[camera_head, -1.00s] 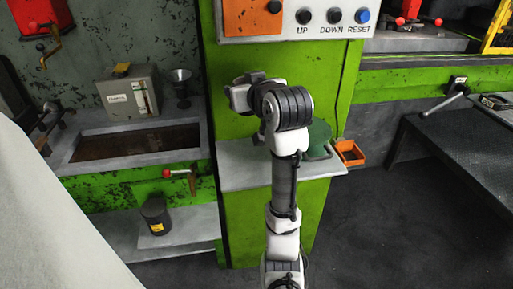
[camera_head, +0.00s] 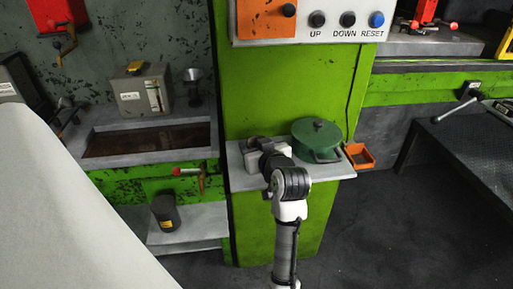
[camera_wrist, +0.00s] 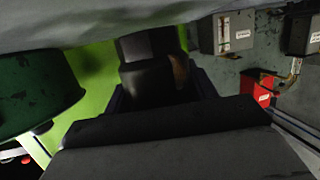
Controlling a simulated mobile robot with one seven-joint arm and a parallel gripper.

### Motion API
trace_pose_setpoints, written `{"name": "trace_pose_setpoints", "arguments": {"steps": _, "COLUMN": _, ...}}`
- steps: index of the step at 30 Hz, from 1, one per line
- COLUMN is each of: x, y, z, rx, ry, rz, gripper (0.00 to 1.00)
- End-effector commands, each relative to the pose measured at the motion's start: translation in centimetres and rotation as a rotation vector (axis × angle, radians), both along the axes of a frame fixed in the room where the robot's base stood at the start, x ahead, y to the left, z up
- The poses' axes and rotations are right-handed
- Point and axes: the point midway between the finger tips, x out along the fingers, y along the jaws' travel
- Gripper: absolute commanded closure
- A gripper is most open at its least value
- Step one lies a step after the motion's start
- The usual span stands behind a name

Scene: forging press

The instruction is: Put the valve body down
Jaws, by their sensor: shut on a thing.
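My gripper (camera_head: 262,152) is at the small grey shelf (camera_head: 335,173) on the green press column, left of the green lidded pot. In the wrist view, which looks upside down, my gripper (camera_wrist: 160,95) is shut on a dark, rounded piece (camera_wrist: 148,48), which I take to be the valve body. It is close to the shelf surface (camera_wrist: 90,18); I cannot tell whether it touches. In the head view, my wrist and gripper hide most of it.
The green pot (camera_head: 318,140) stands close on the right, also at the left in the wrist view (camera_wrist: 35,90). An orange tray (camera_head: 360,156) is beyond it. The control panel (camera_head: 305,22) is above. A grey labelled box (camera_head: 140,92) stands left, behind a trough.

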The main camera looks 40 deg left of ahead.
Motion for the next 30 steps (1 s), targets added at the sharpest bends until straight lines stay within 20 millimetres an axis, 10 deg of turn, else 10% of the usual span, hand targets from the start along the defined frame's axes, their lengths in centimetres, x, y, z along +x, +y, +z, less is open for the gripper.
{"name": "trace_pose_setpoints", "arguments": {"steps": 14, "x": -0.01, "y": -0.04, "z": -1.25, "rx": 0.003, "ry": -0.002, "rz": -0.001, "gripper": 0.8}}
{"name": "trace_pose_setpoints", "arguments": {"steps": 15, "x": -0.01, "y": -0.02, "z": -1.34, "rx": 0.0, "ry": 0.0, "rz": 0.0, "gripper": 0.41}}
{"name": "trace_pose_setpoints", "arguments": {"steps": 19, "x": -0.01, "y": -0.02, "z": -1.3, "rx": 0.0, "ry": 0.0, "rz": 0.0, "gripper": 0.24}}
{"name": "trace_pose_setpoints", "arguments": {"steps": 30, "x": -0.05, "y": -0.1, "z": -0.83, "rx": 0.002, "ry": -0.001, "rz": 0.0, "gripper": 0.22}}
